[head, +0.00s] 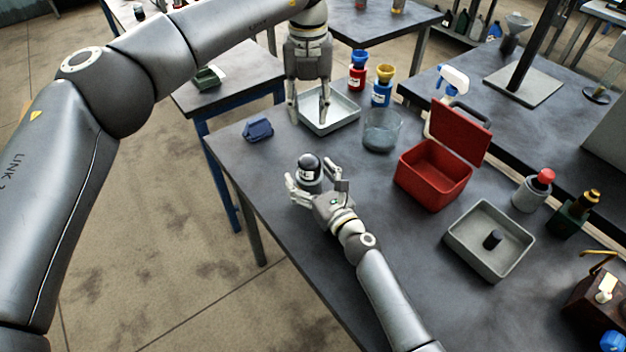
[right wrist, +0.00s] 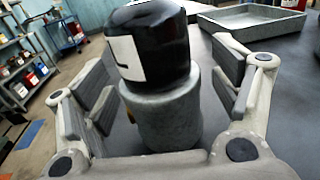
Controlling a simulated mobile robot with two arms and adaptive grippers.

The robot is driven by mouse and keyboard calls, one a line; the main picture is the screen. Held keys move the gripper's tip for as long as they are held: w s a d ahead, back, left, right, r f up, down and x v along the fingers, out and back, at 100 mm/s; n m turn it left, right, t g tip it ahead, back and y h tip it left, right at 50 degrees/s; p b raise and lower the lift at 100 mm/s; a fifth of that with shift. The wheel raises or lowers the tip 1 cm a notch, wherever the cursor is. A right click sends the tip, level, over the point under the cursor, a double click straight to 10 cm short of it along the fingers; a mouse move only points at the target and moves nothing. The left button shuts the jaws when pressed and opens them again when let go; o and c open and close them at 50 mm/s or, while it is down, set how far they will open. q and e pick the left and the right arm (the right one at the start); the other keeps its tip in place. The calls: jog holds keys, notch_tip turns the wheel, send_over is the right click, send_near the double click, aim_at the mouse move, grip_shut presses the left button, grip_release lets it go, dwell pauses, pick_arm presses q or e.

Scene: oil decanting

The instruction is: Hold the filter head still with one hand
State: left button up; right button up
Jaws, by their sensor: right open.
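A grey cylindrical filter head (head: 306,184) stands upright on the dark table, with a black filter (head: 309,163) with a white label on top. In the right wrist view the grey head (right wrist: 165,112) and the black filter (right wrist: 150,42) are between the fingers. My right gripper (head: 312,174) is open, one finger on either side of the filter head. A gap shows on the right side in the wrist view; contact on the left is unclear. My left gripper (head: 310,108) points down over a grey tray (head: 342,127), with its fingers apart and nothing visible between them.
Behind the filter head are a blue object (head: 258,129), a clear beaker (head: 381,132), and red (head: 357,76) and blue (head: 381,92) bottles. An open red box (head: 431,176) and a second tray (head: 518,250) stand to the right. The table's left edge is near the filter head.

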jog(key=shift+c, duration=0.3)
jog(key=c, duration=1.4)
jog(key=shift+o, duration=0.2)
